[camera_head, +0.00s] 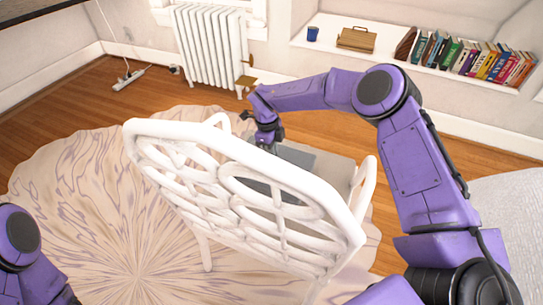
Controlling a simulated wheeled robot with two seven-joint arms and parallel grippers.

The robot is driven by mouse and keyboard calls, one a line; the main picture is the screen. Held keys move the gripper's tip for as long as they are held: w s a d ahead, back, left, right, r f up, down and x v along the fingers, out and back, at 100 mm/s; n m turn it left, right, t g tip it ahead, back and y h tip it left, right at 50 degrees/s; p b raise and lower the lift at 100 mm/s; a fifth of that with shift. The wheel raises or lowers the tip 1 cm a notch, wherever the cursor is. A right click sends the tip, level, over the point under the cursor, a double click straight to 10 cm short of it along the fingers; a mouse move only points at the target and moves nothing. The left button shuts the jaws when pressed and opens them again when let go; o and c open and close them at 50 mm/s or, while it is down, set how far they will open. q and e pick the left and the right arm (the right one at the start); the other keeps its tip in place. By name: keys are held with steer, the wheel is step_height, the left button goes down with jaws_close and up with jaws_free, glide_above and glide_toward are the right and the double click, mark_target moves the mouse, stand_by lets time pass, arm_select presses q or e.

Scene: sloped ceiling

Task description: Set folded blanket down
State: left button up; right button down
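A flat blue-grey folded piece (297,157), which looks like the folded blanket, is at the seat of a white chair (345,228). The chair's openwork back hides much of it, and darker grey shows through the openings. My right gripper (269,147) points down at the blanket's far left edge, behind the chair's top rail. Its fingertips are mostly hidden, so I cannot tell whether they grip the blanket. My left arm shows only at the bottom left corner, and its gripper is out of view.
A round patterned rug (100,210) lies under the chair on the wood floor (320,128). A white radiator (212,48) stands at the back wall. A ledge holds a blue cup (312,34), a brown case (356,40) and several books (470,58). A pale grey surface (513,215) is at right.

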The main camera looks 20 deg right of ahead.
steer(key=shift+f, duration=1.1)
steer(key=c, duration=1.2)
jaws_free()
step_height(320, 180, up, 12)
steer(key=w, duration=0.1)
steer(key=shift+a+p, duration=0.4)
steer(key=shift+a, duration=0.05)
